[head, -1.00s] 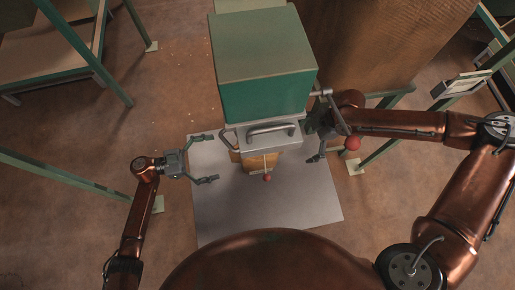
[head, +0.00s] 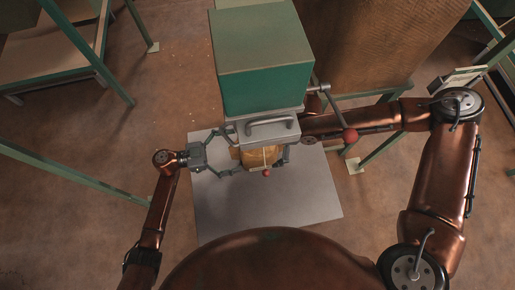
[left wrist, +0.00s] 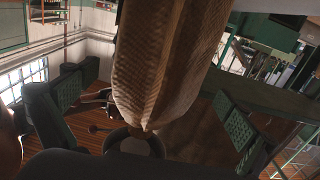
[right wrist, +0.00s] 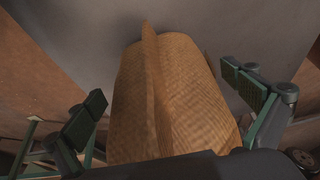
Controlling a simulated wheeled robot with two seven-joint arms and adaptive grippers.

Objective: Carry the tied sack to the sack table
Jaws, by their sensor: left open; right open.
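The woven tan sack (head: 262,157) sits under the green hopper's grey outlet, mostly hidden by it in the head view. My left gripper (head: 230,157) is open at the sack's left side. In the left wrist view the sack (left wrist: 160,60) hangs between its spread pads (left wrist: 158,108), with its gathered end low in the picture. My right gripper is mostly hidden behind the outlet; in the right wrist view its open fingers (right wrist: 170,103) stand either side of the sack (right wrist: 165,95), with gaps visible. I cannot tell which table is the sack table.
The green hopper (head: 262,75) stands above the sack, with a red-knobbed lever (head: 349,135) at its right. A grey floor plate (head: 275,205) lies below. A green-framed table (head: 50,50) stands at the upper left.

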